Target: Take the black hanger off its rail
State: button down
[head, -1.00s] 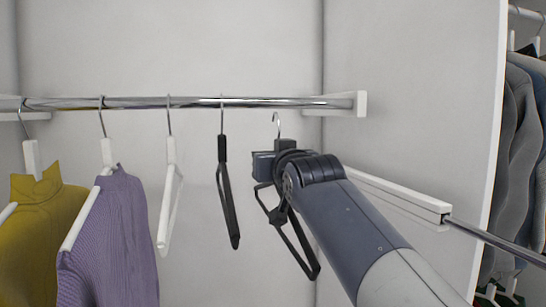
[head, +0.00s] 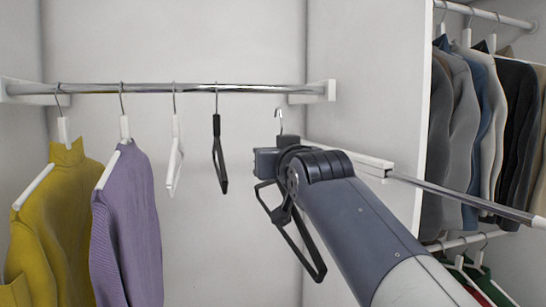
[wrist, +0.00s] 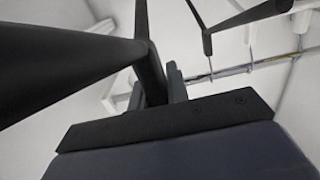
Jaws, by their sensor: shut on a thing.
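A black hanger (head: 306,252) is held by my gripper (head: 270,160), which is shut on it near its neck. Its silver hook (head: 279,115) stands up below and apart from the rail, in front of the wall. The hanger's dark bars (wrist: 70,60) cross the wrist view close to the camera, and it carries no garment. A second black hanger (head: 218,150) hangs empty on the chrome rail (head: 200,88), left of my gripper. My arm and gripper hide part of the held hanger.
On the rail also hang an empty white hanger (head: 175,155), a purple sweater (head: 128,220) and a yellow sweater (head: 62,210). A lower bar (head: 470,195) reaches out on the right, close to my arm. A white panel (head: 370,80) divides off more hanging clothes on the right.

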jog(key=shift+s, duration=0.25)
jog(key=shift+w+f, duration=0.1)
